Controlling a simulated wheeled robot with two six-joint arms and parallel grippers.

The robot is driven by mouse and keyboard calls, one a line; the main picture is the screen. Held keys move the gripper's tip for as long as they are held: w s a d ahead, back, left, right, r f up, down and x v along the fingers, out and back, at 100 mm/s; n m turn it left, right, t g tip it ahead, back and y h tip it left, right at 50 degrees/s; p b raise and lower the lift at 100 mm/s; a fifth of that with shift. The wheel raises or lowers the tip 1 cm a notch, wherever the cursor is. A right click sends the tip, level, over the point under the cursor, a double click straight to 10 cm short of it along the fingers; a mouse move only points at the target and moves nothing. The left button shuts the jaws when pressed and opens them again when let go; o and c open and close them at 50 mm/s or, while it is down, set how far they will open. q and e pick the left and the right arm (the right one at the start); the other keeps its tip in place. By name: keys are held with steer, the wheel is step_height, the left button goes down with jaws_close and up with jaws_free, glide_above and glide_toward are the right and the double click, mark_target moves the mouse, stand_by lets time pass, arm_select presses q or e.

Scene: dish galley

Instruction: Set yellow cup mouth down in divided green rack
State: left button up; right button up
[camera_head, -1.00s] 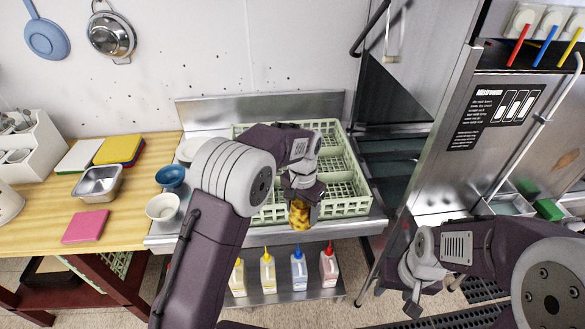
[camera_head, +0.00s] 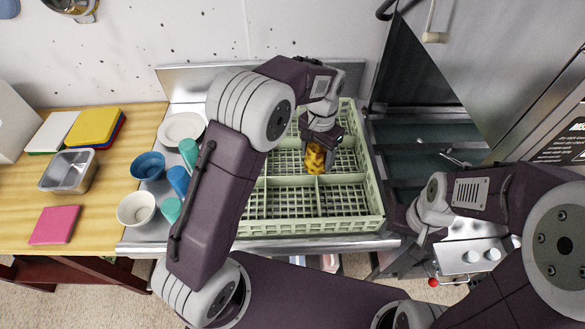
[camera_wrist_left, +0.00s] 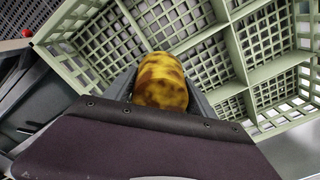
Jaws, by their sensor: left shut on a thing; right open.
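The yellow cup (camera_head: 315,158), mottled with brown, is held in my left gripper (camera_head: 318,146) over the middle of the divided green rack (camera_head: 310,227). The left wrist view shows the cup (camera_wrist_left: 161,82) between the fingers, with the rack's dividers (camera_wrist_left: 229,42) beyond it. I cannot tell which way its mouth faces or how far above the rack floor it is. The rack compartments that I can see look empty; my left arm hides part of the rack's left side. My right gripper (camera_head: 413,231) is open and empty, right of the rack, partly hidden by its own arm.
Left of the rack stand a blue bowl (camera_head: 148,165), a white bowl (camera_head: 136,208), white plates (camera_head: 181,128) and several teal and blue cups (camera_head: 178,180). A metal pan (camera_head: 68,171) and cutting boards (camera_head: 93,126) lie on the wooden counter. A steel machine stands at right.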

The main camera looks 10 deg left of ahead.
arm_select(q)
steer(key=s+a+f, duration=0.1)
steer(key=s+f, duration=0.1)
steer(key=s, duration=0.1)
steer(key=s+a+f, duration=0.2)
steer(key=s, duration=0.1)
steer(key=s+a+f, duration=0.2)
steer(key=s, duration=0.1)
steer(key=shift+s+f, duration=0.1)
steer(key=shift+f, duration=0.1)
steer(key=shift+s+f, duration=0.1)
steer(key=shift+s, duration=0.25)
steer(key=f, duration=0.4)
steer(key=shift+w+p, duration=0.25)
steer(key=shift+p, duration=0.05)
steer(key=shift+s, duration=0.1)
steer(key=shift+f, duration=0.1)
steer(key=o, duration=1.4)
